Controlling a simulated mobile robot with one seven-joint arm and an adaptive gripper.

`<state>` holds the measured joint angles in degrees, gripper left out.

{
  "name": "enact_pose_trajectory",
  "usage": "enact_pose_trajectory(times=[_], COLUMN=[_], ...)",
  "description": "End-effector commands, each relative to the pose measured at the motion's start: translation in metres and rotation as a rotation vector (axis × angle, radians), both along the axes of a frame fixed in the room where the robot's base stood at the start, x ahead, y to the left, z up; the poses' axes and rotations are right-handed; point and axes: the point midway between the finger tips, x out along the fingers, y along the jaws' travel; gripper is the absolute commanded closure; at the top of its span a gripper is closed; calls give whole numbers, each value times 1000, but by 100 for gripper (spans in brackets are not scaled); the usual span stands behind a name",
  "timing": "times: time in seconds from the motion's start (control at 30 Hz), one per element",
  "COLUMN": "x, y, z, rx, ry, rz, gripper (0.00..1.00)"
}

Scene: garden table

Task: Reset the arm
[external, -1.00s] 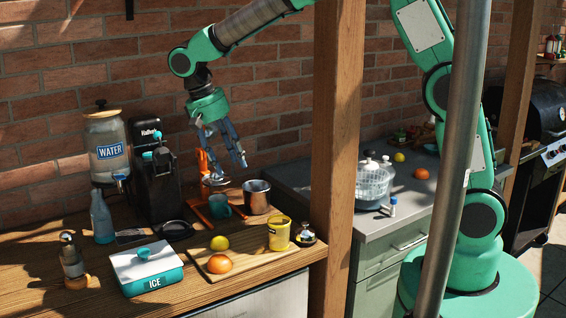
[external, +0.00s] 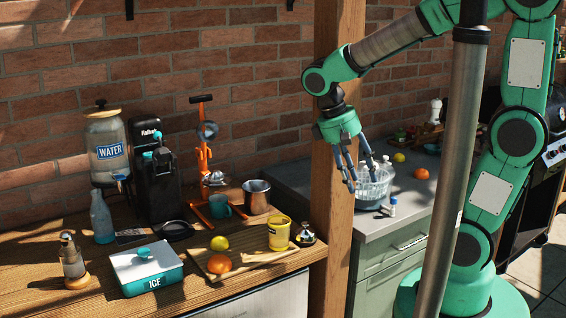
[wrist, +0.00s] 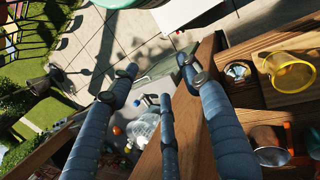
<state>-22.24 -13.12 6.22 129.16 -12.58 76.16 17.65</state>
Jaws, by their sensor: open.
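My arm is green with dark joints and stands at the right of the external view. My gripper (external: 358,172) hangs in front of the wooden post, between the wooden table and the grey counter. Its blue-grey fingers point down, are spread and hold nothing. In the wrist view the fingers (wrist: 165,90) are apart, with the post's wood and the ground far below between them. The clear bowl (external: 374,186) on the grey counter is partly hidden behind the fingers in the external view.
The wooden post (external: 333,215) stands close to my gripper. The wooden table holds a yellow cup (external: 279,234), a metal cup (external: 256,196), an orange juicer (external: 203,160), an ice box (external: 147,268) and a water dispenser (external: 108,150). The grey counter (external: 375,228) has a small bottle (external: 392,206).

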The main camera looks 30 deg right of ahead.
Motion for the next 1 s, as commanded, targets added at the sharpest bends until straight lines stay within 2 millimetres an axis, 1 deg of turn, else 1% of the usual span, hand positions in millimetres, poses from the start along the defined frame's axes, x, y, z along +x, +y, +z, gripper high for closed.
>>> enact_pose_trajectory(times=[0.03, 0.2, 0.5, 0.8, 0.9, 1.0], x=[-4, -10, -13, -17, -18, -19], y=[-7, -20, -39, -58, -62, -65], z=[8, 29, 78, 128, 139, 145], rx=[25, 115, 249, 321, 331, 336], ry=[-27, -129, -365, -608, -665, -699], rz=[-8, -27, -63, -85, -88, -90], gripper=[52, 52, 52, 52, 52, 52])
